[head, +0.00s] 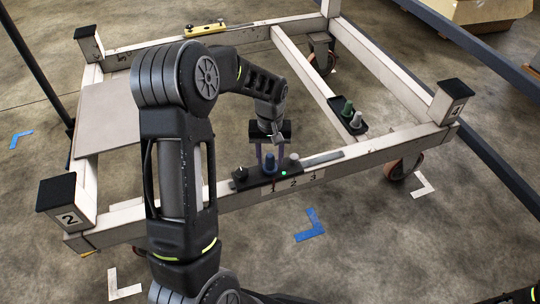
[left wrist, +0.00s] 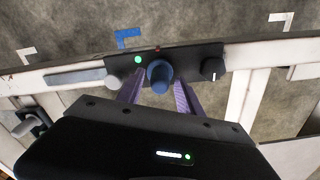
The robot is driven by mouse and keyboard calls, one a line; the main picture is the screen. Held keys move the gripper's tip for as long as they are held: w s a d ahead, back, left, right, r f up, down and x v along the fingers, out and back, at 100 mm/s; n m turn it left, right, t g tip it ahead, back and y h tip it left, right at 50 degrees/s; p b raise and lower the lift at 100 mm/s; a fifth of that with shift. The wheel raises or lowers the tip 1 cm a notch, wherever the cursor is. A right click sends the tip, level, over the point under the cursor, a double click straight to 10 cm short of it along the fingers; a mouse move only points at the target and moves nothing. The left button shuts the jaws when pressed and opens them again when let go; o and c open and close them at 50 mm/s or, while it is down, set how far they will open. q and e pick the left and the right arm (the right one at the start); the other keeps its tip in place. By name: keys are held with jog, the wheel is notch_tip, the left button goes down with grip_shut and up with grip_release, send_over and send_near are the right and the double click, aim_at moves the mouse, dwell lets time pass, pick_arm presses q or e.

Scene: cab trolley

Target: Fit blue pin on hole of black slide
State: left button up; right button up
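The black slide (head: 262,178) sits on the front beam of the trolley frame, above the labels 1, 2 and 3. The blue pin (head: 269,163) stands upright at the slide; its lower end is hidden, so I cannot tell how it is seated. My left gripper (head: 268,158) is above the front beam, pointing down. In the left wrist view its purple fingers stand on either side of the blue pin (left wrist: 159,76), with a narrow gap on each side. The black slide (left wrist: 205,62) also shows there, with a green light. My right gripper is not in view.
Black-capped corner posts (head: 453,100) rise from the frame.

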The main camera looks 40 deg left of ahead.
aim_at(270, 155)
pick_arm(q)
jog(key=shift+o, duration=0.2)
jog(key=shift+r, duration=0.1)
notch_tip(270, 155, up, 8)
jog(key=shift+f+p, duration=0.15)
jog(key=shift+p, duration=1.1)
